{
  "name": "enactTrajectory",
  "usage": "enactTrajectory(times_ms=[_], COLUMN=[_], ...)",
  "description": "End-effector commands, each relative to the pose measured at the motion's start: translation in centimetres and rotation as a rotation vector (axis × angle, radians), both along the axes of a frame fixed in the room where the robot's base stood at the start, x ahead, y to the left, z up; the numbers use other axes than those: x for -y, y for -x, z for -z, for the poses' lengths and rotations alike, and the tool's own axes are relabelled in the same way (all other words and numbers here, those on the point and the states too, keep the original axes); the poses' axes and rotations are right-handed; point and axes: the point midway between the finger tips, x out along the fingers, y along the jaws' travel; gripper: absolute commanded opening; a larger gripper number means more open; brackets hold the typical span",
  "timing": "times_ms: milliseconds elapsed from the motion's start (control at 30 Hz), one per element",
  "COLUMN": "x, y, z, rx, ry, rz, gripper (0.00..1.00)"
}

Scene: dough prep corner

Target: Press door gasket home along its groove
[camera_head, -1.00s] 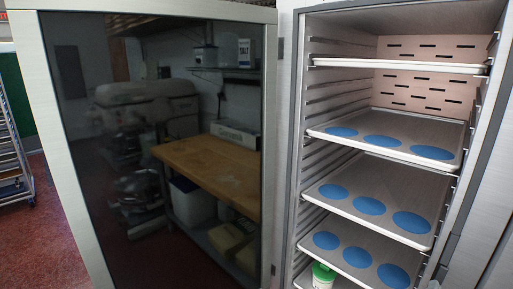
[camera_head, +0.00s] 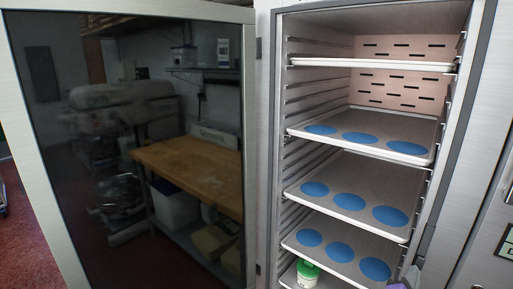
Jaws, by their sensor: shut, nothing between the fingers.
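The tall cabinet stands open with its glass door (camera_head: 140,150) swung out to the left. A dark grey strip that looks like the door gasket (camera_head: 461,100) runs down the right edge of the cabinet opening. Low on that edge a wider grey piece (camera_head: 426,243) stands out from the line; I cannot tell whether it is a loose stretch of gasket. The groove itself is too small to make out.
Inside the cabinet are trays with blue discs (camera_head: 348,202) and a bare upper tray (camera_head: 370,64). A green-lidded tub (camera_head: 308,270) sits low inside. A small purple and grey thing (camera_head: 405,282) is cut off at the bottom edge. Red floor (camera_head: 25,225) shows at left.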

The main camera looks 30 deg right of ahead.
Motion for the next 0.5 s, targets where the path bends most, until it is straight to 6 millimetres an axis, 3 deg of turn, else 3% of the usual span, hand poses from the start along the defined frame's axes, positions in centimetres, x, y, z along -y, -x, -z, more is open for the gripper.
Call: enactTrajectory(times_ms=[500], x=[0.80], y=[-0.24], z=[0.01], rx=[0.000], ry=[0.000], rz=[0.001], gripper=[0.00])
